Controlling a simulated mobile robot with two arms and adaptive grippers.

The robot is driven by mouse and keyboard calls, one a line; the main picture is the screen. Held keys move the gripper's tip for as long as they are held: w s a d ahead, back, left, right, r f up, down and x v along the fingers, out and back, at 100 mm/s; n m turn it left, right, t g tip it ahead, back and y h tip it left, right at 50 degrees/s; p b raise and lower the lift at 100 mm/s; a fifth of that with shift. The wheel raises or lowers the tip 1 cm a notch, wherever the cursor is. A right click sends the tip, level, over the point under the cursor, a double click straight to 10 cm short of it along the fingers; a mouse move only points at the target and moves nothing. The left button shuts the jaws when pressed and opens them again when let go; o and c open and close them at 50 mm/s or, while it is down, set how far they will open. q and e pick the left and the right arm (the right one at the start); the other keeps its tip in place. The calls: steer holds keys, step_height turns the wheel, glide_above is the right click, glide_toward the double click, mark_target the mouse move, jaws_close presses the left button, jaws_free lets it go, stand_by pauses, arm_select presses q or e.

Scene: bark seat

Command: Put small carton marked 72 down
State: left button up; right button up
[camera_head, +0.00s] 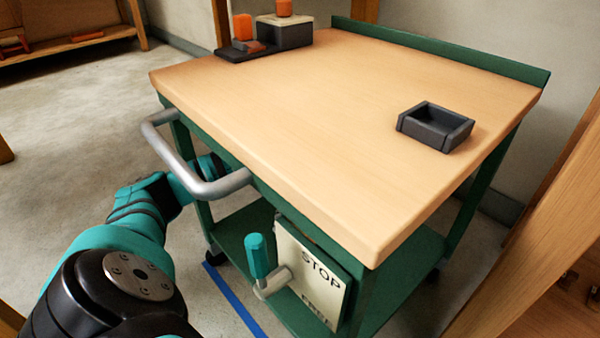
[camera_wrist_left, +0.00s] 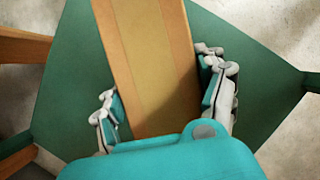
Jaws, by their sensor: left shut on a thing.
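A long brown carton (camera_wrist_left: 150,55) with a lighter tape stripe fills the middle of the left wrist view. My left gripper (camera_wrist_left: 162,98) is shut on it, one finger on each side. No mark 72 shows on the visible face. Behind the carton is a green surface (camera_wrist_left: 235,55), which looks like the cart's lower shelf (camera_head: 245,228). I cannot tell whether the carton touches it. In the head view my left arm passes under the cart's handle, and the tabletop hides the fingers and carton. My right gripper is not in view.
The cart's wooden top (camera_head: 340,110) is mostly clear. A dark open tray (camera_head: 436,127) sits at its right, and a dark box (camera_head: 284,35) with orange pieces at the far left. A metal handle (camera_head: 205,188), a teal lever (camera_head: 257,257) and a STOP plate (camera_head: 312,270) edge the cart.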

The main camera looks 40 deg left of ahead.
arm_select(q)
steer(key=shift+f+b, duration=0.3)
steer(key=shift+f, duration=0.05)
steer(key=o, duration=1.7)
